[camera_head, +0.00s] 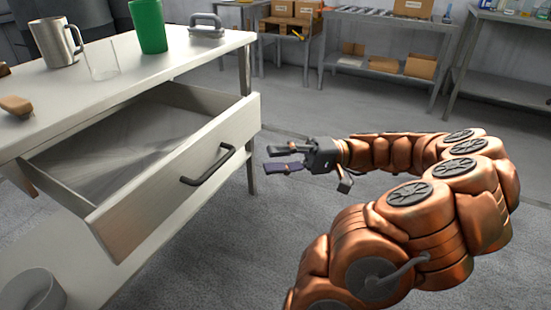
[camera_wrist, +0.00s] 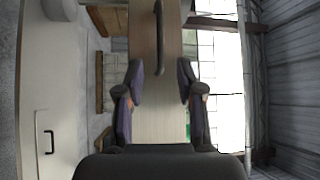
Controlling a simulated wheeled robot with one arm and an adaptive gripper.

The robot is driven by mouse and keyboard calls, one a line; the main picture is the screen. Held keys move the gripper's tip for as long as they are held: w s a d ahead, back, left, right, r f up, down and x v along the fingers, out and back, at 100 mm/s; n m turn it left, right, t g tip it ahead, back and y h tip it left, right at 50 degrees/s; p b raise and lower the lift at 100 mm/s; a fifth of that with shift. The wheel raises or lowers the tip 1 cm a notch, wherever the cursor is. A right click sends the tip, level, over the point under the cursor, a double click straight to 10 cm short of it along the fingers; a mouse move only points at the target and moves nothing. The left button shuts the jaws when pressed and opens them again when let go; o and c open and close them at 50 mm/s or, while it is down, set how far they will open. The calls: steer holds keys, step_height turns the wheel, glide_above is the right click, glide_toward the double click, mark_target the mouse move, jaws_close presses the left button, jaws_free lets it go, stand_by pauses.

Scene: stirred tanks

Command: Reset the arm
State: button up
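My gripper (camera_head: 287,159) is at the end of my copper-coloured arm, to the right of the open drawer (camera_head: 188,176). In the head view its two fingers are spread apart, with nothing between them. In the wrist view my gripper (camera_wrist: 160,82) also shows its fingers apart, with the drawer front and its dark handle (camera_wrist: 159,35) beyond them. The drawer is pulled out of the white table and looks empty. In the head view the dark handle (camera_head: 208,166) is clear of my fingers.
On the white table (camera_head: 110,82) stand a metal mug (camera_head: 53,42), a clear glass (camera_head: 101,62), a green cup (camera_head: 149,27), a grey handled object (camera_head: 206,27) and a brown object (camera_head: 16,106). A grey bin (camera_head: 32,291) is at lower left. Shelves stand behind. Floor between is free.

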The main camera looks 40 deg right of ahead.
steer(key=shift+a+r, duration=0.1)
steer(key=s+a+r+n+g+h+p, duration=0.2)
steer(key=a+r+g+h+p, duration=0.3)
steer(key=a+p, duration=0.55)
steer(key=s+a+r+n+g+h+p, duration=0.1)
steer(key=s+a+r+g+h+p, duration=0.1)
steer(key=a+r+g+p, duration=0.65)
steer(key=s+r+t+h+p, duration=0.3)
steer(key=s+r+h+p, duration=0.5)
steer(key=p, duration=1.1)
step_height(320, 180, up, 3)
steer(key=h, duration=0.2)
steer(key=shift+s+n+h, duration=0.3)
